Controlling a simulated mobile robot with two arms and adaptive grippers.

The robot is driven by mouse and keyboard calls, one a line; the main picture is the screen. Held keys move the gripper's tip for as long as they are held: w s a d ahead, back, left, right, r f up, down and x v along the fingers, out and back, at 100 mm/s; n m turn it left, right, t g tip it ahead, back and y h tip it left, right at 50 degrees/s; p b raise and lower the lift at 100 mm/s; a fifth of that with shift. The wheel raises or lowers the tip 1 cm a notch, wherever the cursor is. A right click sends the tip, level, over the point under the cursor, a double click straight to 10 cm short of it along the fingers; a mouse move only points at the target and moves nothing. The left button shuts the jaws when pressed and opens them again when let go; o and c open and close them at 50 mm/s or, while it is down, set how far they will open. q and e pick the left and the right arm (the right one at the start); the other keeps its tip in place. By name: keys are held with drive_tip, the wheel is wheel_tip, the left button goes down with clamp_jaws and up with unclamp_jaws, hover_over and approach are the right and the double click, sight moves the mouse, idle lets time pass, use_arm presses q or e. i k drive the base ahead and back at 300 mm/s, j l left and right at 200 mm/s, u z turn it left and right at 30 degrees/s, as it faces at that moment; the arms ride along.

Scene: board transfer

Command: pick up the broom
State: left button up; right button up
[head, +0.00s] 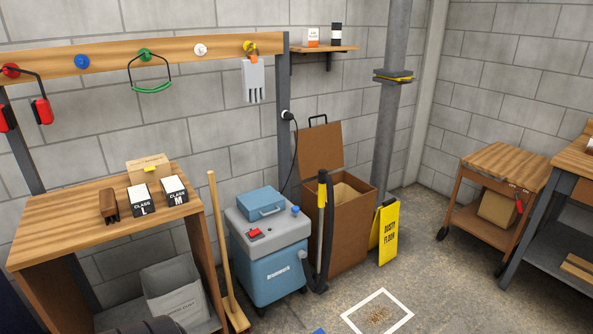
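The broom (219,235) stands upright, leaning slightly, between the wooden bench and the blue vacuum. It has a long light wooden handle, and its wooden head (236,316) rests on the floor near the bottom edge. Its bristles cannot be made out. Neither of my grippers shows in the head view. A dark rounded shape at the bottom left edge is cut off, and I cannot tell what it is.
The wooden bench (70,226) is close on the broom's left, with a grey bin (172,288) below. The blue vacuum (268,262) is close on its right, with a black hose beyond. A yellow floor sign (388,235) and white floor square (350,318) are farther right.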

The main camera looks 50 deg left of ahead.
sight(235, 314)
drive_tip(key=u, duration=2.2)
drive_tip(key=i+z, duration=0.15)
